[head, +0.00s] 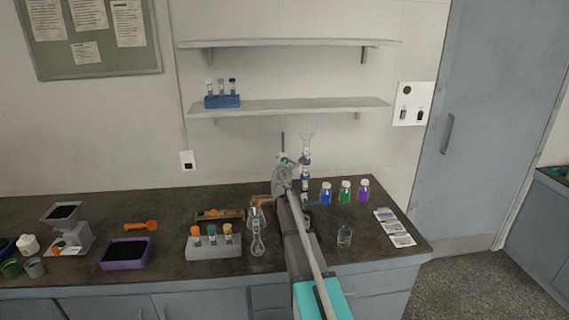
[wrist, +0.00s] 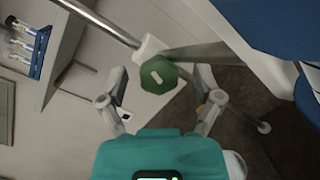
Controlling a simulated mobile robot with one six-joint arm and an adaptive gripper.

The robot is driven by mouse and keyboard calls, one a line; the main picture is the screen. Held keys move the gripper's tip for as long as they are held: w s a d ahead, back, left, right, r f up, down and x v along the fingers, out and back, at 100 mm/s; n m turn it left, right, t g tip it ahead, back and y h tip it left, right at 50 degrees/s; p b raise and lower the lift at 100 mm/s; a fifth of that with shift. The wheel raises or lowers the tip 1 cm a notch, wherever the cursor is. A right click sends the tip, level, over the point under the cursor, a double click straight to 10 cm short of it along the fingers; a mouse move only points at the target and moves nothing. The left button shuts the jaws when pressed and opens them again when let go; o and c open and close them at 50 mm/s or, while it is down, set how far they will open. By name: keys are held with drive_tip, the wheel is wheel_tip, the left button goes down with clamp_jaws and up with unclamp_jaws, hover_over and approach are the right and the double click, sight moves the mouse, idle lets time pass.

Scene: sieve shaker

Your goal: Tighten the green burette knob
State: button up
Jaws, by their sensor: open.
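The green burette knob (wrist: 159,76) is a faceted green piece with a pale slot mark, on a white clamp (wrist: 150,47) at a thin metal rod (wrist: 100,22) in the wrist view. My gripper (wrist: 162,82) is open, with one finger on each side of the knob and visible space between fingers and knob. In the head view my gripper (head: 284,162) is at the burette stand, and the knob shows only as a small green spot there, partly hidden by my arm. The burette (head: 306,150) stands upright just to the right.
Blue, green and purple bottles (head: 345,191) stand right of the burette. A clear beaker (head: 344,235) and a glass flask (head: 257,235) stand on the dark bench (head: 170,215). A shelf (head: 290,107) hangs above, holding a blue vial rack (head: 221,101).

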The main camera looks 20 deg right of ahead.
drive_tip(key=c, duration=1.2)
drive_tip(key=shift+o, duration=0.2)
drive_tip(key=shift+m, duration=0.4)
drive_tip(key=shift+r+m+p, duration=0.1)
drive_tip(key=shift+m+p, duration=0.5)
drive_tip(key=shift+m, duration=0.6)
drive_tip(key=m+y+p, duration=0.1)
drive_tip(key=m, duration=0.2)
drive_tip(key=shift+d+g, duration=0.1)
drive_tip(key=shift+g, duration=0.3)
drive_tip(key=m+y+p, duration=0.1)
drive_tip(key=m, duration=0.4)
drive_tip(key=shift+m, duration=0.3)
drive_tip(key=shift+y, duration=0.4)
